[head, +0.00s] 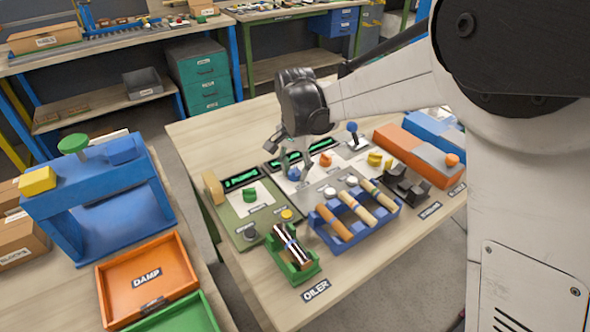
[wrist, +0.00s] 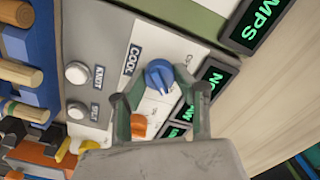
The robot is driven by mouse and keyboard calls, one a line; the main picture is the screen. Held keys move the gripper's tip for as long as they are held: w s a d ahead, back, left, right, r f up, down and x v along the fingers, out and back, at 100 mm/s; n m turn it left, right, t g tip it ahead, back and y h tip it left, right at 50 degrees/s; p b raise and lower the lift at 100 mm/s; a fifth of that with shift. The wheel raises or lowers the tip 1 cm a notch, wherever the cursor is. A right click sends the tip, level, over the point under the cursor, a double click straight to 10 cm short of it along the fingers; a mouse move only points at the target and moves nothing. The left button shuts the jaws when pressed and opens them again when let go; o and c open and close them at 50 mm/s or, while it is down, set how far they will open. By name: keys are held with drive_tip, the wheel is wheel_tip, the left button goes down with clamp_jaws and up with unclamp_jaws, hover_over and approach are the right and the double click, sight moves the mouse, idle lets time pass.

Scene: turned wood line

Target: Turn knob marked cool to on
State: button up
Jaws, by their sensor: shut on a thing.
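The blue knob (wrist: 160,77) sits on a pale panel (wrist: 108,37) beside a label reading COOL (wrist: 132,60). It also shows in the head view (head: 293,174), low between my fingers. My gripper (wrist: 155,92) is shut on the blue knob, with one finger on either side in the wrist view. In the head view my gripper (head: 295,170) reaches down to the panel from above. The fingers cover part of the knob's surroundings, and its on and off marks cannot be read.
An orange knob (head: 326,160) and a green knob (head: 249,195) stand on neighbouring panels. Lit green displays (head: 241,180) lie behind. A blue lever (head: 352,128) stands to the right. A blue rack (head: 390,220) with turned wood pieces is in front.

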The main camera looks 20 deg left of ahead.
sight(295, 168)
drive_tip(key=o, duration=1.1)
wheel_tip(295, 168, up, 12)
drive_tip(key=shift+r, duration=0.1)
